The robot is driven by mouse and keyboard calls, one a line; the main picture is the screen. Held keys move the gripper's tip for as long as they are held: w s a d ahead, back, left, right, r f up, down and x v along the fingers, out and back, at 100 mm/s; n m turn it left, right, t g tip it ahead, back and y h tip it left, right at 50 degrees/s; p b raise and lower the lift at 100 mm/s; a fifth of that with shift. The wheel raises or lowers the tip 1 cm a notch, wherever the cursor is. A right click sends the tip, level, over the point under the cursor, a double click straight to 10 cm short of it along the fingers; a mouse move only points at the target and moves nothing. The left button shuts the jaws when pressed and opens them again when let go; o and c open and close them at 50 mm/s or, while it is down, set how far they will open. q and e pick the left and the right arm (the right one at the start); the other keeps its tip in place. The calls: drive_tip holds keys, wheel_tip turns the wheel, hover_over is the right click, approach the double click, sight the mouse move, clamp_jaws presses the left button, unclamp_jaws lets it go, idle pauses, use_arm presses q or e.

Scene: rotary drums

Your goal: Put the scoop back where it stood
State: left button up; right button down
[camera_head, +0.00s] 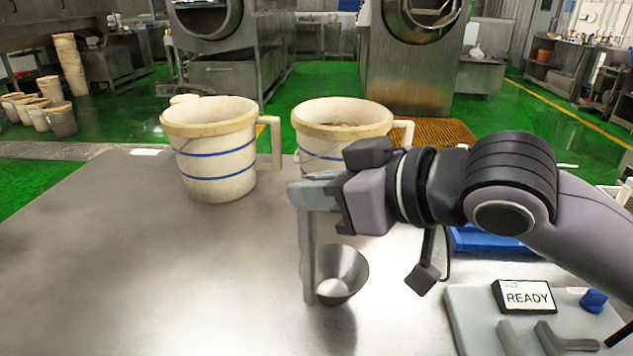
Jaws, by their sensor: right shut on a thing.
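My right gripper (312,192) comes in from the right and is shut on the upper end of the scoop's handle. The grey metal scoop (350,275) hangs below it, with its handle upright and its round bowl at the bottom, opening upward. The bowl is low over the bare front middle of the steel table (200,290). I cannot tell whether it touches the table. My left gripper is not in view.
Two cream jugs with blue bands and side handles, a left one (215,165) and a right one (320,145), stand behind the scoop. A grey platform (470,320) with a READY sign (526,297) and a blue tray (490,240) lie right. The table's left side is clear.

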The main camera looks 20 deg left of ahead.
drive_tip(key=shift+f, duration=0.7)
unclamp_jaws()
idle(0.5)
drive_tip(key=p+v, duration=0.5)
drive_tip(key=v, duration=0.4)
idle(0.5)
drive_tip(key=shift+d+f, duration=0.1)
